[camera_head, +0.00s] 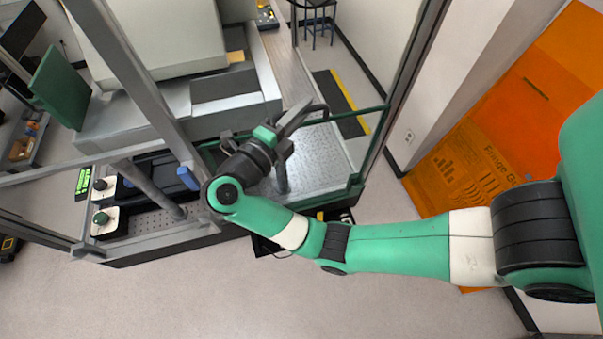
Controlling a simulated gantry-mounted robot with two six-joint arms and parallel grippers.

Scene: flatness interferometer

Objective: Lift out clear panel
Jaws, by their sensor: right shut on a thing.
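The clear panel (335,152) shows as a see-through sheet with thin dark green edges, set at the front right of the grey-framed enclosure (135,70). A dark curved handle (318,108) shows near its upper left part. My right gripper (297,118) reaches in from the right and is shut at this handle, on the panel. The wrist hides the panel's left part and some of the contact. I cannot tell whether the panel still touches the frame. My left gripper is not in view.
Grey enclosure posts stand close on both sides of my right gripper. An orange board (490,140) with printed text stands at the right.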

